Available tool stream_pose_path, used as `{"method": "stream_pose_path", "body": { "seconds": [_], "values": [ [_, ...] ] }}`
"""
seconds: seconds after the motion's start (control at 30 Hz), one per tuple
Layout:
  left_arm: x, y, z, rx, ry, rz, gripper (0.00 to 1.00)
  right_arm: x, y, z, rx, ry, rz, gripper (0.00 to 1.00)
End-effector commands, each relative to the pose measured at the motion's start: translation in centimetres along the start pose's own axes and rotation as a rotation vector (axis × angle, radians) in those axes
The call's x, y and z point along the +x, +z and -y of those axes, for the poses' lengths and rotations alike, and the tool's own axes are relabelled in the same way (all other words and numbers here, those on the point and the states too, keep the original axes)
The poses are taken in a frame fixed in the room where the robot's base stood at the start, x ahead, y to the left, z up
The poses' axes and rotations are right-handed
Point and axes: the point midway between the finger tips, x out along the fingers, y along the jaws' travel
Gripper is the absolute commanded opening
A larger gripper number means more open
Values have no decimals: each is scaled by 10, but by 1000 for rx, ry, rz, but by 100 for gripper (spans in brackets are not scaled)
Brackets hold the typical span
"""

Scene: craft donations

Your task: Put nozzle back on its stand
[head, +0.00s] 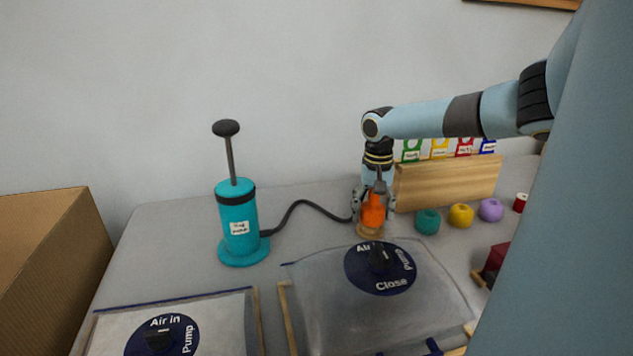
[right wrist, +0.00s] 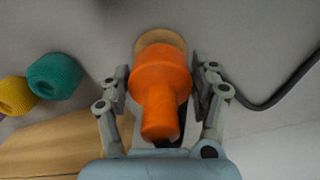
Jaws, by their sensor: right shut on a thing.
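The orange nozzle (head: 373,210) is upright over its round wooden stand (head: 370,232), behind the right-hand bag. My right gripper (head: 374,206) points down and is shut on the nozzle. In the right wrist view the nozzle (right wrist: 160,85) sits between the two fingers, and the stand (right wrist: 161,40) shows just beyond its wide end. I cannot tell whether the nozzle rests fully on the stand. A dark hose (head: 305,205) runs from the teal pump (head: 238,225) to the nozzle. My left gripper is not in view.
Two clear bags with valves, one at the front left (head: 220,330) and one at the centre (head: 340,305), lie on the table. Teal (head: 427,221), yellow (head: 461,215) and purple (head: 490,210) yarn balls sit right of the stand, before a wooden rack (head: 445,185). A cardboard box (head: 45,270) stands left.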

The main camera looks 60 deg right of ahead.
Motion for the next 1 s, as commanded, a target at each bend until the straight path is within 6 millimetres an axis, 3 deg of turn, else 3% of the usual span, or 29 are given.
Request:
{"method": "stream_pose_path", "body": {
  "seconds": [0.57, 1.0],
  "values": [
    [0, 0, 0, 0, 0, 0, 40, 1, 0, 0, 0, 0, 0, 25],
    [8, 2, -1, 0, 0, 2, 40, 13, 0, 0, -1, -1, 0, 25]
  ]
}}
